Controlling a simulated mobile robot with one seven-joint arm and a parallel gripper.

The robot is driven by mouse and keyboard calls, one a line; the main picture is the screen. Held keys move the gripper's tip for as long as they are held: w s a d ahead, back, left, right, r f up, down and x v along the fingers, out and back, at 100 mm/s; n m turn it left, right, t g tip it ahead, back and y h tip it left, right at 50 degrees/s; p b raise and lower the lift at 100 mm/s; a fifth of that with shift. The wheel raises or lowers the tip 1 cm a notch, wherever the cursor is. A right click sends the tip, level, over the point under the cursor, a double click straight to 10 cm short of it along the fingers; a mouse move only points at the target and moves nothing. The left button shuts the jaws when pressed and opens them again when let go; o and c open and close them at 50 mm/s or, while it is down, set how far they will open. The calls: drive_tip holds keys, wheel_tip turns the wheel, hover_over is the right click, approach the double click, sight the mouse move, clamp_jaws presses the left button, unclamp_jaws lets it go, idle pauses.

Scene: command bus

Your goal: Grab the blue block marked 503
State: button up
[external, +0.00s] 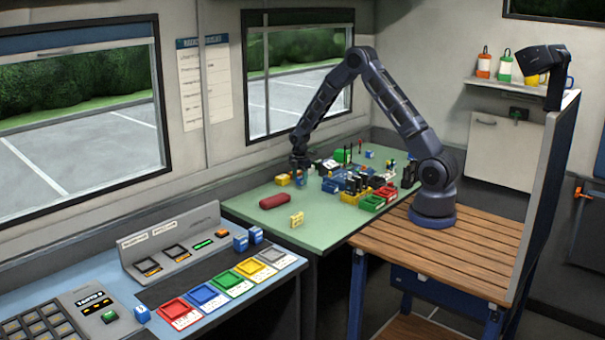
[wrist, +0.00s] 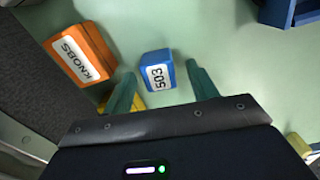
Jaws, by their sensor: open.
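The blue block marked 503 (wrist: 156,58) lies on the green table top, its white label facing the camera in the wrist view. My gripper (wrist: 160,69) is open, with one green finger to the left of the block and one to the right. Small gaps show between the block and the fingertips. From this angle I cannot tell how far above the table the fingertips are. In the external view my gripper (external: 299,166) points down over the far left part of the green table, with a small blue shape at its tips.
An orange box labelled KNOBS (wrist: 80,55) lies left of the block. A yellow piece (wrist: 137,102) is partly hidden by the left finger. A blue bin (wrist: 290,12) sits upper right. A dark red case (external: 274,201) and yellow block (external: 297,219) stand nearer the front.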

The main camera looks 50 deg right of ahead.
drive_tip(key=shift+f, duration=0.25)
drive_tip(key=c, duration=1.1)
drive_tip(key=shift+o, duration=0.2)
drive_tip(key=shift+r, duration=0.15)
